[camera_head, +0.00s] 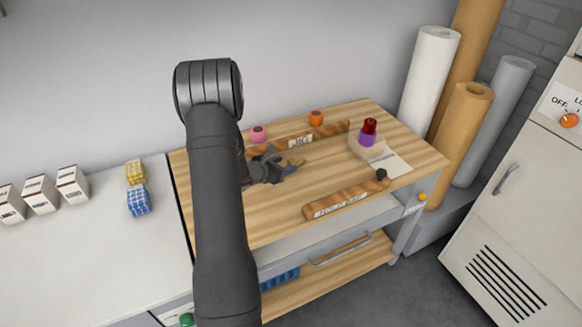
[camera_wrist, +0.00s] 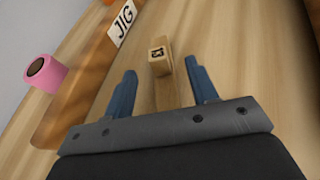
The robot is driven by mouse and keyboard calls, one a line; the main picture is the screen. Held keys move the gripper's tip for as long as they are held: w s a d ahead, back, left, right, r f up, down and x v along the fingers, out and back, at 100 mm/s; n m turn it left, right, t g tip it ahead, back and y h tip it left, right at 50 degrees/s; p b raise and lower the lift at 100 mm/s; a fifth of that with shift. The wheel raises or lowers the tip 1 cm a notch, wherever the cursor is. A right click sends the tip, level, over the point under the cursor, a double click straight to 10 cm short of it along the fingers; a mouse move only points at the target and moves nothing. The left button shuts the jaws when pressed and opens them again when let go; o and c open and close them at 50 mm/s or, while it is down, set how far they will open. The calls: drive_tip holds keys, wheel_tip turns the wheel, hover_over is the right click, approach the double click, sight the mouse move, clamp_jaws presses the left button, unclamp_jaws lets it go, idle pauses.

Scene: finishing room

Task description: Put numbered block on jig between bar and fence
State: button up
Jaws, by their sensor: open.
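A small pale wooden block (camera_wrist: 158,54) with a dark mark on its end shows in the wrist view, ahead of my gripper and between the lines of its fingers. The mark is too small to read surely. My gripper (camera_wrist: 160,85) is open with blue fingers, and nothing is held. In the head view my gripper (camera_head: 290,167) is low over the wooden bench, and the block cannot be made out there. A brown wooden bar labelled JIG (camera_head: 318,134) lies behind the gripper; it also shows in the wrist view (camera_wrist: 85,65). Another labelled wooden bar (camera_head: 350,197) lies near the front edge.
A pink spool (camera_head: 258,134) and an orange spool (camera_head: 315,117) stand behind the JIG bar. A red and purple stack (camera_head: 368,133), a white sheet (camera_head: 395,165) and a dark knob (camera_head: 381,174) are at the right. Bench surface between the bars is mostly clear.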

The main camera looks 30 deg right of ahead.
sight(289, 164)
drive_tip(key=x, duration=0.4)
drive_tip(key=shift+d+f, duration=0.1)
drive_tip(key=shift+f, duration=0.1)
clamp_jaws()
drive_tip(key=shift+r, duration=0.15)
wheel_tip(289, 164, up, 4)
drive_tip(key=shift+w+r, duration=0.1)
drive_tip(key=s+d+r, duration=0.5)
drive_tip(key=s+r, duration=0.2)
drive_tip(key=s, duration=0.3)
drive_tip(key=w+a+r+n+t+y, duration=0.1)
drive_tip(key=w+a+n+t+y, duration=0.3)
drive_tip(key=a, duration=0.7)
drive_tip(key=w+a+n+t, duration=0.1)
drive_tip(key=w+a, duration=0.4)
drive_tip(key=a, duration=0.5)
drive_tip(key=w+a+r+n+t+y, duration=0.1)
drive_tip(key=a+n+y, duration=0.3)
drive_tip(key=a, duration=1.6)
drive_tip(key=shift+w+r+n+t+y, duration=0.25)
drive_tip(key=shift+n+t, duration=0.35)
drive_tip(key=shift+t, duration=0.3)
